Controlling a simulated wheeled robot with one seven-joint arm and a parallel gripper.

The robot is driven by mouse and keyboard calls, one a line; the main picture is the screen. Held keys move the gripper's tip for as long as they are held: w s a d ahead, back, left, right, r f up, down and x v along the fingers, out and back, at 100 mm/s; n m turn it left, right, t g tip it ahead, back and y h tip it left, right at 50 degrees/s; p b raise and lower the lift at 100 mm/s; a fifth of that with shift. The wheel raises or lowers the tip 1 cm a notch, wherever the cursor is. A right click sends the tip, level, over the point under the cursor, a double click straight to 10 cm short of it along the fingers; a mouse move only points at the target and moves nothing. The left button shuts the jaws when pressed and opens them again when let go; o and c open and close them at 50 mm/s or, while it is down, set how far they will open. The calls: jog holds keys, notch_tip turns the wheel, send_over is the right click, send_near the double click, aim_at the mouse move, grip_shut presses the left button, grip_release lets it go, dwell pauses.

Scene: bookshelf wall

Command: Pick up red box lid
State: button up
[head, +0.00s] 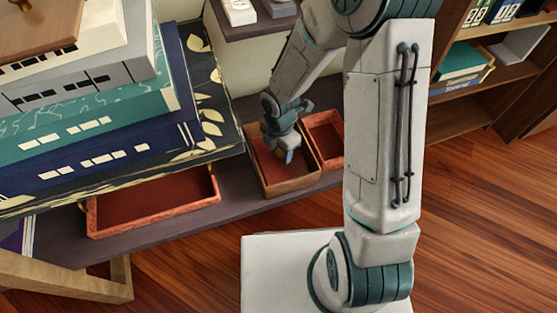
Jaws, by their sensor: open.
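Three open reddish boxes or trays stand on the dark shelf. A wide, shallow red tray (153,222) is at the left. A tan-edged box with a red inside (262,170) is in the middle. A smaller red box or lid (327,147) is right beside it. I cannot tell for sure which one is the red box lid. My gripper (288,155) points down over the middle box and is open, with nothing seen between its fingers. It covers part of that box, and my arm hides the right edge of the smaller one. Whether the fingertips touch anything is unclear.
A tall stack of large books (90,110) rises at the left beside the gripper. The dark shelf (215,212) has bare space in front of the boxes. A wooden bookcase (475,105) is at the right.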

grip_shut()
jog(key=shift+r, duration=0.15)
